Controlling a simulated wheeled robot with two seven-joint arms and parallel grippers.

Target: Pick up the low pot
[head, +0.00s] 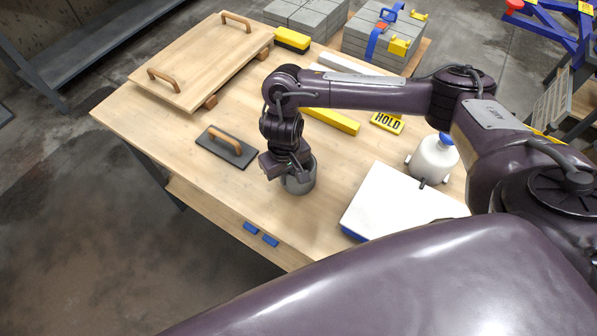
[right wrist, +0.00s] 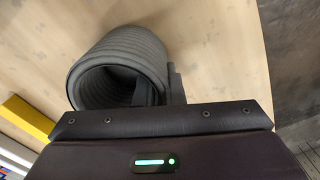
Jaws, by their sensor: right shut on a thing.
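The low pot is a grey, ribbed, round vessel (head: 301,179) on the wooden table, near its front edge. In the right wrist view the pot (right wrist: 122,50) shows its ridged side and hollow inside. My right gripper (head: 285,172) comes down at the pot's left side in the head view. It is shut on the pot's wall, with one finger (right wrist: 140,92) seen inside the opening and the other (right wrist: 176,84) outside. Whether the pot touches the table is hard to tell. My left gripper is not in view.
A black float with a wooden handle (head: 227,147) lies left of the pot. A white slab (head: 395,200) lies to the right, with a white bottle (head: 434,158) behind it. A yellow bar (head: 332,120) and a HOLD sign (head: 387,123) lie behind. A wooden board with handles (head: 200,62) is at back left.

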